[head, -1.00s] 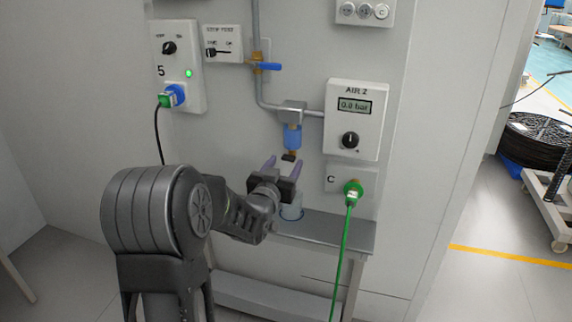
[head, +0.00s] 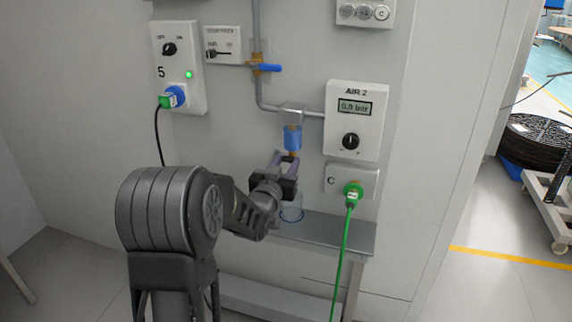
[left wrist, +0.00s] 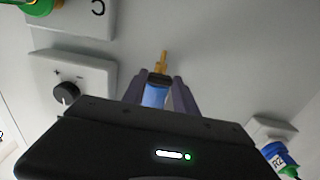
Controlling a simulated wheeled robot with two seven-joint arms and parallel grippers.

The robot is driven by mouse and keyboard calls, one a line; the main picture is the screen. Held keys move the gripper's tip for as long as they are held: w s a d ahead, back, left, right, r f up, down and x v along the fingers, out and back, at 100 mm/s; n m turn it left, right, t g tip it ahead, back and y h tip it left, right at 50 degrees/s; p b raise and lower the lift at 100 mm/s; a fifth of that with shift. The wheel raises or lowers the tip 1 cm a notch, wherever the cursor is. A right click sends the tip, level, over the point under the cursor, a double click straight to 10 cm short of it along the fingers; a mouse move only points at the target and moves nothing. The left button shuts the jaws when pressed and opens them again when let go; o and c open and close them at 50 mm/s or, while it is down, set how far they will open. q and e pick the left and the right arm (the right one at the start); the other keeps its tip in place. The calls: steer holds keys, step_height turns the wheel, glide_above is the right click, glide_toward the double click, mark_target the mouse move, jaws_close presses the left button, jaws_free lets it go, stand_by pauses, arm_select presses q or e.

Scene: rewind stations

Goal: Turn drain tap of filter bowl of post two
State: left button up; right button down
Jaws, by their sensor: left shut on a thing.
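The filter bowl (head: 292,138) of post two is blue and hangs below a grey pipe fitting beside the AIR 2 box. It also shows in the left wrist view (left wrist: 154,97). Its drain tap (left wrist: 160,79) has a dark handle and a brass outlet, seen between my fingers in the wrist view. In the head view the fingers mostly hide the tap; a little brass shows under the bowl. My left gripper (head: 284,163) comes from below and is shut on the drain tap. My right gripper is not in view.
The AIR 2 box (head: 354,120) reads about 0.0 bar. A green plug (head: 353,194) with a hanging cable is at right. A clear cup (head: 291,212) stands on the grey shelf (head: 330,233) below. A blue-handled valve (head: 267,67) is on the pipe above.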

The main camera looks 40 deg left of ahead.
arm_select(q)
jaws_close()
steer(key=shift+m, duration=0.5)
steer(key=shift+m+b, duration=0.4)
steer(key=shift+m, duration=0.5)
steer(key=m, duration=0.5)
steer(key=shift+b, duration=0.4)
steer(key=m, duration=0.4)
steer(key=shift+m, duration=0.4)
steer(key=m, duration=0.4)
steer(key=shift+m, duration=0.3)
